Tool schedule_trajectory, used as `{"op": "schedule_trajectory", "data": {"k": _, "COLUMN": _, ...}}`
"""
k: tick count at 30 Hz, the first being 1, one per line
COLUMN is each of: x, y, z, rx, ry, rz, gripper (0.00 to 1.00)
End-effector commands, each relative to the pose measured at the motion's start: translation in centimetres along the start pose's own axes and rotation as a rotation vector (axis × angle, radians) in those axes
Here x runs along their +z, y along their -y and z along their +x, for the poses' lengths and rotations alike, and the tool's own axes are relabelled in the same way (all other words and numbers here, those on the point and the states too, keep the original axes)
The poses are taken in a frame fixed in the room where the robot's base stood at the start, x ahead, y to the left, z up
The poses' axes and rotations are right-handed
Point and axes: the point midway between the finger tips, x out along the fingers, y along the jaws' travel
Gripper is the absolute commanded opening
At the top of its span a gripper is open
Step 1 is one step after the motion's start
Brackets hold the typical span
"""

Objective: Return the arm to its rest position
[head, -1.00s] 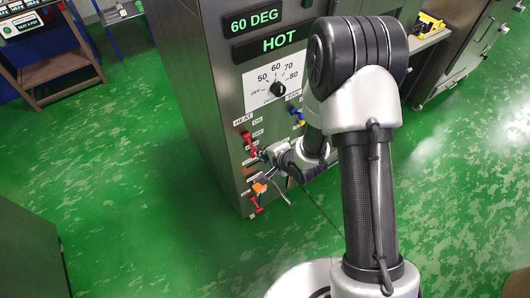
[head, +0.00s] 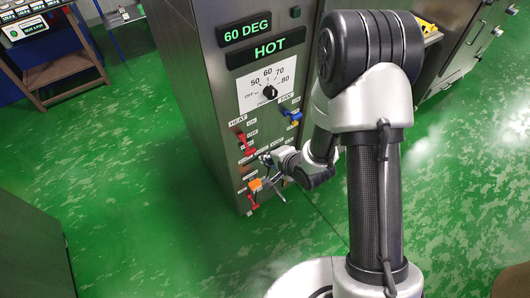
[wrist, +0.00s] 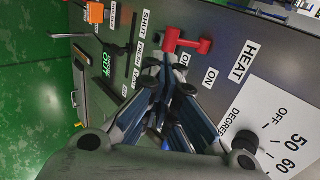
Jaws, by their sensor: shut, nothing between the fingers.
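My arm rises in front of the steel machine in the head view, and its wrist reaches down-left to the machine's control panel (head: 262,110). My gripper (head: 266,160) is small there, close to the panel beside the red HEAT lever (head: 246,146). In the wrist view my gripper (wrist: 163,88) is shut and empty, its fingers pointing toward the panel. The red lever (wrist: 187,42) shows just beyond the fingertips, between the OFF and ON labels. Whether the fingertips touch it I cannot tell.
The panel has a black dial (head: 270,92), a blue lever (head: 290,114), an orange block (head: 256,184) and a lower red lever (head: 253,202). The displays read 60 DEG and HOT. A brown stand (head: 55,68) is at the back left. Green floor (head: 135,190) left of the machine is open.

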Motion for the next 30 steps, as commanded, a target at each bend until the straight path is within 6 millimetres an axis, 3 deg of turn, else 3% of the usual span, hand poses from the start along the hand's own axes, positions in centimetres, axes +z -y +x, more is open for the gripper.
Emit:
{"op": "schedule_trajectory", "data": {"k": 3, "x": -0.1, "y": -0.3, "z": -2.9, "rx": -0.001, "ry": -0.002, "rz": 0.002, "gripper": 0.00}}
{"op": "schedule_trajectory", "data": {"k": 9, "x": -0.1, "y": -0.9, "z": -5.9, "rx": -0.002, "ry": -0.002, "rz": 0.001, "gripper": 0.00}}
{"op": "schedule_trajectory", "data": {"k": 23, "x": -0.2, "y": -1.0, "z": -7.1, "rx": -0.001, "ry": -0.006, "rz": -0.013, "gripper": 0.00}}
{"op": "schedule_trajectory", "data": {"k": 26, "x": -1.2, "y": -0.2, "z": -7.9, "rx": 0.018, "ry": -0.038, "rz": -0.071, "gripper": 0.00}}
{"op": "schedule_trajectory", "data": {"k": 30, "x": -4.0, "y": 2.1, "z": -11.0, "rx": 0.093, "ry": -0.126, "rz": -0.243, "gripper": 0.00}}
